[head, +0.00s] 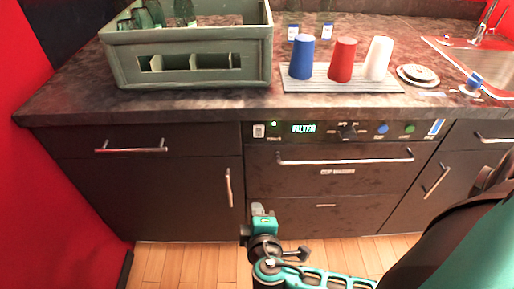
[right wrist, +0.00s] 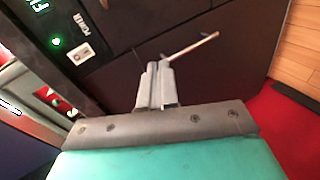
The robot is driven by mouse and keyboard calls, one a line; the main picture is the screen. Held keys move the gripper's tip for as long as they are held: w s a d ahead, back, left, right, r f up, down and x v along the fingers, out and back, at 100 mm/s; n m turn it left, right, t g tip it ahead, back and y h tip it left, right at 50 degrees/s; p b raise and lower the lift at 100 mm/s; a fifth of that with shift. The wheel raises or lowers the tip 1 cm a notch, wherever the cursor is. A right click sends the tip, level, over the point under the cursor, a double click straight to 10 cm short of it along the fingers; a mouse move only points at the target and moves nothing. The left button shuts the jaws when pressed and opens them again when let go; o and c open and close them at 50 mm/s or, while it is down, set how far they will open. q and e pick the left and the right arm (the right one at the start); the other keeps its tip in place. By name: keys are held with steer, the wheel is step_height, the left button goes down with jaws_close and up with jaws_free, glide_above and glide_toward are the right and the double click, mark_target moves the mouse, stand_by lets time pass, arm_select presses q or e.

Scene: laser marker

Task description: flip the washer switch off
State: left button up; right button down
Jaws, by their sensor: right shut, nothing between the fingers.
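The washer (head: 325,180) is the dark front under the counter, with a control panel along its top. Its small white switch (head: 259,130) is at the panel's left end, beside a lit green light (head: 274,124). My right gripper (head: 262,210) is in front of the washer, lower than the panel. In the right wrist view its fingers (right wrist: 156,85) are shut and empty, apart from the switch. My left gripper is not in view.
The panel also has a green FILTER display (head: 304,129), a dark knob (head: 348,131) and blue and green buttons. A bar handle (head: 345,161) sticks out below the panel. On the counter stand a grey-green crate (head: 190,47) of bottles and several cups on a ribbed mat.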

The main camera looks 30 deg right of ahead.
mark_target(257, 129)
step_height(257, 129, up, 8)
steer(key=d+t+h+b, duration=0.1)
steer(key=t+h, duration=0.3)
steer(key=shift+w+f+n+t+h+b, duration=0.2)
steer(key=shift+w+n+t+h+b, duration=0.1)
steer(key=shift+w+t+b, duration=0.1)
steer(key=x, duration=1.4)
steer(key=shift+p, duration=0.3)
